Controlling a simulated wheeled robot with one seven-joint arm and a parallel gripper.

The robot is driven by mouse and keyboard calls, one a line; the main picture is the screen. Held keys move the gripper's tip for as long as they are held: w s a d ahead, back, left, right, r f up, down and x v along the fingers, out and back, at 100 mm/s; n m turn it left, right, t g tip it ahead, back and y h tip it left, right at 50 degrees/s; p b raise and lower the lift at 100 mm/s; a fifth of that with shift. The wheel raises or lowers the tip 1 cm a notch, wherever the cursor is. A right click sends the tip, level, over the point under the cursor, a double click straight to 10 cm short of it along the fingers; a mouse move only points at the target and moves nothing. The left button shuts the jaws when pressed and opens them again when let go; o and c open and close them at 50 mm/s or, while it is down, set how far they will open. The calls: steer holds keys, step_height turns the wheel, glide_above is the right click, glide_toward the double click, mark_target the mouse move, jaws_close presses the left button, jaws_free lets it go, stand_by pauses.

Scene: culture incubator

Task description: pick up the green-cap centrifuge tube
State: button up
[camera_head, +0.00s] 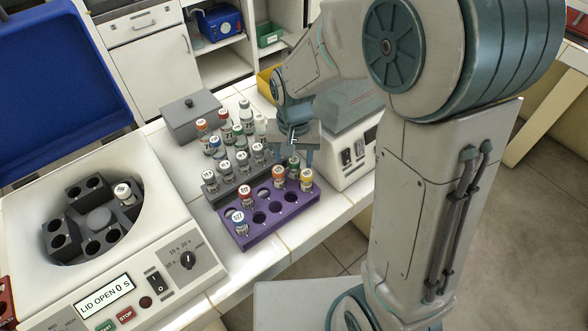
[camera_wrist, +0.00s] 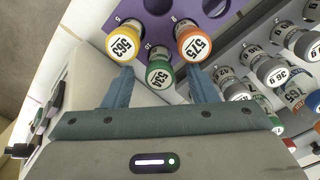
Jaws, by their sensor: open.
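The green-cap centrifuge tube (camera_head: 293,166), labelled 534 in the wrist view (camera_wrist: 160,74), stands in the purple rack (camera_head: 262,233). My gripper (camera_head: 294,152) is open and points down over the right end of that rack. In the wrist view, its two fingers (camera_wrist: 159,82) appear on either side of the green cap, with a gap to it. In the head view the gripper partly hides the tube. I cannot tell how far down the fingertips reach beside it.
An orange-cap tube (camera_wrist: 192,41) and a yellow-cap tube (camera_wrist: 124,41) stand close to the green one. A grey rack (camera_head: 232,186) of several tubes lies behind. A white device (camera_head: 352,150) is right of the gripper; an open centrifuge (camera_head: 150,262) is at left.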

step_height(320, 180, down, 2)
steer(key=shift+f, duration=0.1)
steer(key=c, duration=1.1)
steer(key=shift+o, duration=0.2)
